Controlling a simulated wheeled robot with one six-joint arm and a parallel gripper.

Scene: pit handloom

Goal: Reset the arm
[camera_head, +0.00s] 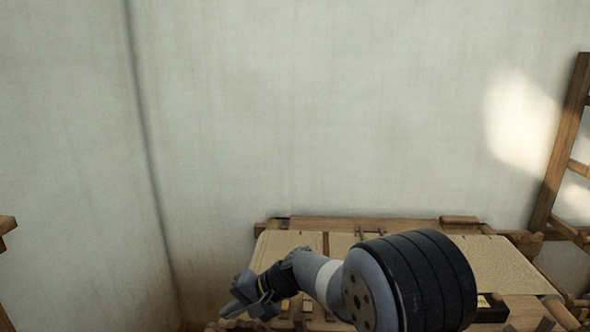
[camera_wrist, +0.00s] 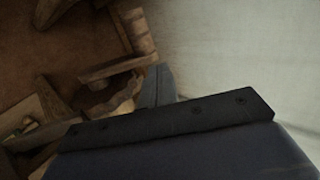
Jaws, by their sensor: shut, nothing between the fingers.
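My gripper (camera_head: 236,304) shows in the head view at the lower left end of my arm, in front of the loom's left side. Its fingers point left and look closed together, with nothing held. In the wrist view the closed fingers (camera_wrist: 157,87) stick up past a dark bar of my wrist, beside the pale wall. My arm crosses in front of the loom's lower part and hides some of it.
A wooden frame (camera_head: 560,145) rises at the right. Pale walls (camera_head: 330,110) meet in a corner at left. A wooden piece (camera_head: 6,225) shows at the left edge. Brown floor (camera_wrist: 50,35) shows in the wrist view.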

